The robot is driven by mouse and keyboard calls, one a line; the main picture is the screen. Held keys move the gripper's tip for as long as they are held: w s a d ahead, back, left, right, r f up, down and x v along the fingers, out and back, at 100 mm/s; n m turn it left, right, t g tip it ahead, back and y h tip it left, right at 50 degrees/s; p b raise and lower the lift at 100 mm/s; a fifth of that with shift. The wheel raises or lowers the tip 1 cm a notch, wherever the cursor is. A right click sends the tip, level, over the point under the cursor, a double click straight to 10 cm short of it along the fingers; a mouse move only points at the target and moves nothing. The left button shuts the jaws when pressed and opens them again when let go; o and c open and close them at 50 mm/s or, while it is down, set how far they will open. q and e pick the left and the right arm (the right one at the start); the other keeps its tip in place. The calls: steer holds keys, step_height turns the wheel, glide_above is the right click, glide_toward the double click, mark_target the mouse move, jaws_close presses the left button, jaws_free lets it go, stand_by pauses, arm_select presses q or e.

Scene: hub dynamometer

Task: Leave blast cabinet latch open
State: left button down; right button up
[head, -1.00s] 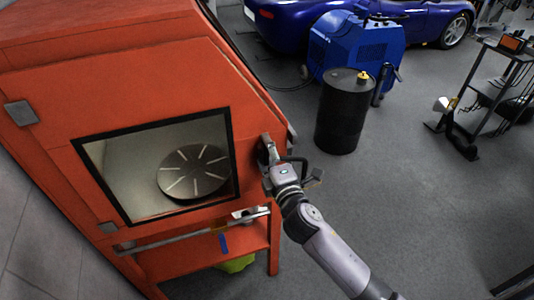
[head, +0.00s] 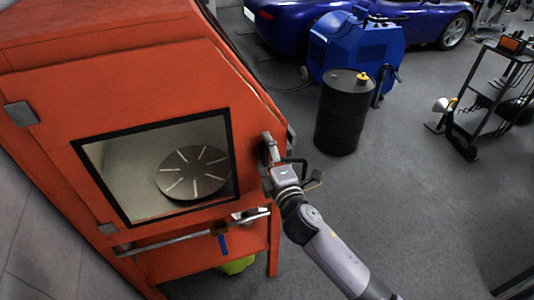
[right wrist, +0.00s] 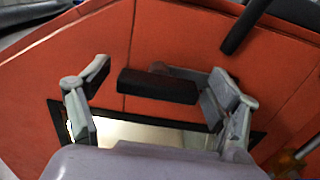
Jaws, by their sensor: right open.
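The orange blast cabinet (head: 190,95) stands at left in the head view, its windowed front closed. My right gripper (head: 277,158) is at the cabinet's right front edge. In the right wrist view the open right gripper (right wrist: 157,82) has one finger on each side of a short dark bar, which looks like the latch handle (right wrist: 155,87). A gap shows between the left finger and the bar. The right finger is close to the bar's end, and I cannot tell whether they touch. In the head view my gripper mostly hides the latch. My left gripper is out of view.
A grey bar (head: 180,240) runs across the cabinet front below the window (head: 160,165). A black drum (head: 342,115) and a blue machine (head: 355,50) stand behind at right. A dark shelf cart (head: 490,90) is farther right. The floor between is clear.

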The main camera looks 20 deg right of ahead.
steer(key=s, duration=1.2)
steer(key=shift+d, duration=0.25)
steer(key=s+d+f+m+g, duration=0.1)
steer(key=s+f+m+g, duration=0.15)
steer(key=f, duration=0.95)
steer(key=s+d+f+m+g, duration=0.1)
steer(key=s+f+m+g, duration=0.15)
steer(key=f, duration=0.85)
steer(key=s+d+f+m+g, duration=0.1)
steer(key=s+f+g, duration=0.15)
steer(key=f, duration=0.95)
steer(key=s+d+f+m+g, duration=0.1)
steer(key=s+f+m+g, duration=0.35)
steer(key=s+f, duration=0.85)
steer(key=s+f+m+g, duration=0.2)
steer(key=s+f, duration=0.3)
steer(key=s, duration=0.4)
steer(key=s+d+f+m+g, duration=0.1)
steer(key=s+f+m+g, duration=0.2)
steer(key=s, duration=0.6)
step_height(320, 180, down, 2)
steer(key=shift+s+d+f+h, duration=0.1)
steer(key=shift+s+d+h, duration=0.15)
steer(key=shift+d+h, duration=0.05)
